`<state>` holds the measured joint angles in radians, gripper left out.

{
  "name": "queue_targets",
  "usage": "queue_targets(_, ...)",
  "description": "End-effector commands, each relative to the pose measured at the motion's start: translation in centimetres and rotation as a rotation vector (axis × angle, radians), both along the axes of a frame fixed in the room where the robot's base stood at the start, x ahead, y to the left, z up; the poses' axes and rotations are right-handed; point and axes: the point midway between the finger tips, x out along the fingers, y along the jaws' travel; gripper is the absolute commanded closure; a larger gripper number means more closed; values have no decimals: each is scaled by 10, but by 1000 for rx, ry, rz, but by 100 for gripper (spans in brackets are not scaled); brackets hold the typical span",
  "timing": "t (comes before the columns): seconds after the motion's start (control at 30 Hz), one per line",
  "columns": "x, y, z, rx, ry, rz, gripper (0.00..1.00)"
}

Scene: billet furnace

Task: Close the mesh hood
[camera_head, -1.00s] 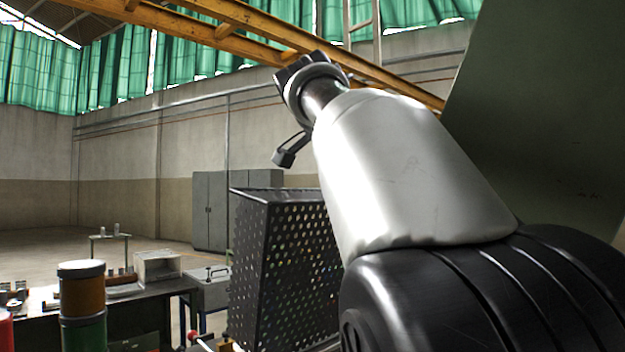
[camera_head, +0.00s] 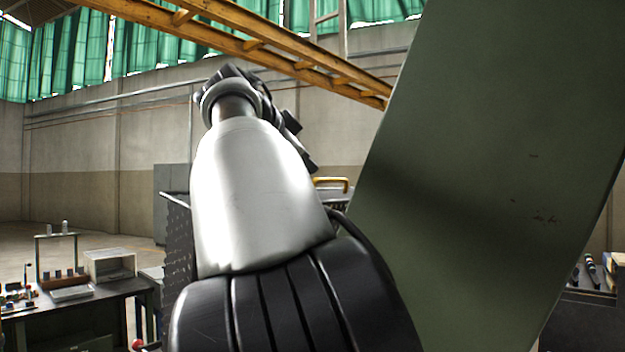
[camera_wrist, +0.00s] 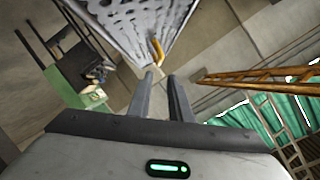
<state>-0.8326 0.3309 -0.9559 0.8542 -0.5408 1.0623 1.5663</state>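The mesh hood (camera_head: 178,235) is a dark perforated box, mostly hidden behind my arm in the head view. Only its left part and a bit of its top show. A yellow handle (camera_head: 345,181) shows just right of my arm, at the hood. In the wrist view the perforated hood (camera_wrist: 125,22) fills the upper middle, with the yellow handle (camera_wrist: 157,50) at its lower edge. My gripper (camera_wrist: 166,75) has its two fingers apart with nothing between them. The handle lies beyond the fingertips, apart from them. In the head view my arm hides the fingers.
A large dark green slanted panel (camera_head: 480,190) stands close on the right. A workbench (camera_head: 75,312) with a small box (camera_head: 110,264) is at lower left. A grey cabinet (camera_head: 165,180) stands behind. Yellow beams (camera_head: 270,45) cross overhead.

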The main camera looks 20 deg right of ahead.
Motion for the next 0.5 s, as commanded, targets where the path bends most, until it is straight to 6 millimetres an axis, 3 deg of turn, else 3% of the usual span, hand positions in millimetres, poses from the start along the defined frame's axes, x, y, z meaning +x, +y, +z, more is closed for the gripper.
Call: queue_targets(0.5,82,-71,-27,-1,4,-6,82)
